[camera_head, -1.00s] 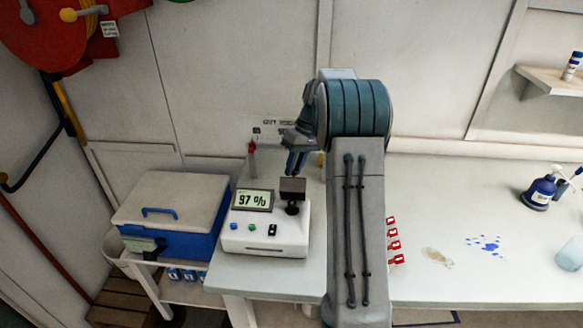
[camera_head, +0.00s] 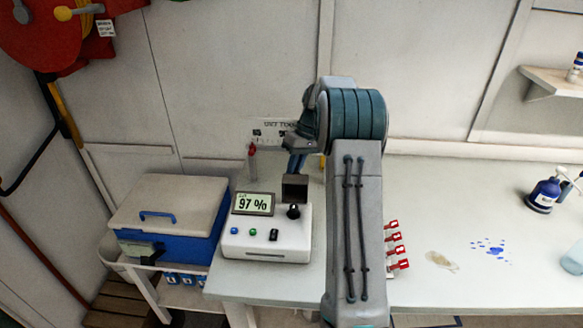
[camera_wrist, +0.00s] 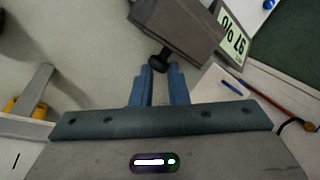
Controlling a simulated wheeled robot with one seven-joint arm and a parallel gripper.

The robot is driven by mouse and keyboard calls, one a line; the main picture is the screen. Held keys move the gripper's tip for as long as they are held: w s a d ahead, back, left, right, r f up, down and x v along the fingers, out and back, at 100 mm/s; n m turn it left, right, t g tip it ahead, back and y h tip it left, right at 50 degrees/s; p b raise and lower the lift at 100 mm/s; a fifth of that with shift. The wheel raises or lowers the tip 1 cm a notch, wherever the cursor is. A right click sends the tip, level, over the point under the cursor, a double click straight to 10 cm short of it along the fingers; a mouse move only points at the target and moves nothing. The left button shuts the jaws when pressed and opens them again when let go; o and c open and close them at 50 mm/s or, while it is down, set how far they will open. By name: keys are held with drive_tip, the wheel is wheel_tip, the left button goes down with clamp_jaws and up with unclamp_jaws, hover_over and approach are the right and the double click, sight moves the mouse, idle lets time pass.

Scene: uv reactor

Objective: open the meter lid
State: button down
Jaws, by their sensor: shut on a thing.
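The meter (camera_head: 265,240) is a white box with a 97 % display (camera_head: 253,203), which also shows in the wrist view (camera_wrist: 235,38). Its lid (camera_head: 295,187) is a dark block at the meter's back right and appears raised, standing near upright. A black knob-like part (camera_head: 293,212) shows on the meter's top below it. In the wrist view the lid (camera_wrist: 180,28) is a grey block with a small dark knob (camera_wrist: 160,62) between my fingertips. My gripper (camera_wrist: 157,72) is shut on that knob. In the head view my fingers (camera_head: 297,163) are just behind the lid, partly hidden.
A blue cooler (camera_head: 170,220) with a pale lid stands left of the meter. A red-topped tube (camera_head: 252,160) stands behind the meter. Several red tags (camera_head: 395,243) are right of my arm.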

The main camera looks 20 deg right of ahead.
sight(298, 172)
drive_tip(key=shift+s+d+f, duration=0.35)
drive_tip(key=shift+d+f, duration=0.05)
drive_tip(key=shift+d, duration=0.1)
drive_tip(key=c, duration=1.6)
unclamp_jaws()
drive_tip(key=shift+c, duration=0.2)
drive_tip(key=o, duration=0.3)
drive_tip(key=shift+d, duration=0.25)
drive_tip(key=shift+a+r, duration=0.2)
drive_tip(key=r, duration=0.1)
drive_tip(key=r+b, duration=0.1)
drive_tip(key=r, duration=0.2)
drive_tip(key=shift+s+d+r, duration=0.2)
drive_tip(key=shift+s+d, duration=0.1)
drive_tip(key=shift+d, duration=0.05)
drive_tip(key=s+d+r+b, duration=0.1)
drive_tip(key=s+d+r, duration=0.2)
drive_tip(key=s, duration=0.1)
drive_tip(key=s+d+r+b, duration=0.1)
drive_tip(key=s+d+r, duration=0.2)
drive_tip(key=d, duration=0.1)
drive_tip(key=shift+s+d+r, duration=0.15)
drive_tip(key=shift+s+r, duration=0.15)
drive_tip(key=shift+s, duration=0.05)
